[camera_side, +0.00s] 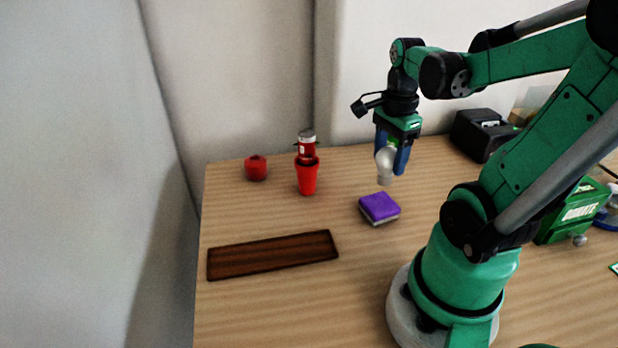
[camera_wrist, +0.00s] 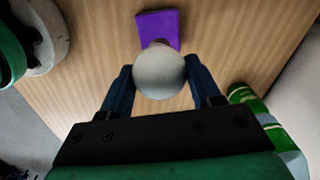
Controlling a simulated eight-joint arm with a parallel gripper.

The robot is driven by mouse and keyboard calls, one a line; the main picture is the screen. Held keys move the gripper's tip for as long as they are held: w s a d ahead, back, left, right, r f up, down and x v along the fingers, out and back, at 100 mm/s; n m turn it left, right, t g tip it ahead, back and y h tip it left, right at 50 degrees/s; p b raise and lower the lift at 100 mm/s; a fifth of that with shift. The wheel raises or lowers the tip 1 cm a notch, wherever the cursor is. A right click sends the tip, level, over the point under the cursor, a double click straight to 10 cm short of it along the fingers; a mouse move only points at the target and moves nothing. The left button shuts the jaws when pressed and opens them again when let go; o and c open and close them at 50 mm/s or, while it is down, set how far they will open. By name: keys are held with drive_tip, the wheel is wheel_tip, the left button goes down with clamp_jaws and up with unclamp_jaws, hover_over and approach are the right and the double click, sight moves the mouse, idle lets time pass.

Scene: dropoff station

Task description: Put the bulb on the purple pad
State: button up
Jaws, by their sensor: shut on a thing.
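A white bulb (camera_side: 385,162) is held between the blue fingers of my gripper (camera_side: 393,158), with its base pointing down. The purple pad (camera_side: 379,206) lies on the table below the bulb, and the bulb hangs in the air clear of it. In the wrist view the bulb (camera_wrist: 160,73) sits between both fingers of my gripper (camera_wrist: 160,80). It covers the near edge of the purple pad (camera_wrist: 157,25) there.
A red cup (camera_side: 307,178) with a can (camera_side: 306,146) in it and a red apple-like object (camera_side: 255,168) stand at the back left. A dark wooden tray (camera_side: 272,255) lies front left. A black device (camera_side: 482,134) and a green donate box (camera_side: 572,212) stand right.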

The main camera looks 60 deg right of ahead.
sight(386, 174)
drive_tip(key=shift+f, duration=2.05)
drive_tip(key=shift+f, duration=0.1)
drive_tip(key=o, duration=1)
wheel_tip(386, 174, up, 12)
drive_tip(key=shift+f, duration=0.1)
drive_tip(key=w+a+f+n+t, duration=0.1)
drive_tip(key=w+a+n+t, duration=0.1)
drive_tip(key=a+n, duration=0.3)
drive_tip(key=w+a+f+n+t, duration=0.2)
drive_tip(key=w+a+n, duration=0.3)
drive_tip(key=n, duration=0.6)
drive_tip(key=w+a+f+n+t, duration=0.1)
drive_tip(key=w+a+n+t, duration=0.2)
drive_tip(key=a+n, duration=0.3)
drive_tip(key=shift+w+a+f+n, duration=0.1)
drive_tip(key=shift+w+f+n, duration=0.1)
drive_tip(key=shift+n, duration=0.4)
drive_tip(key=shift+w+f+n, duration=0.1)
drive_tip(key=shift+f+n, duration=0.1)
drive_tip(key=shift+n, duration=0.4)
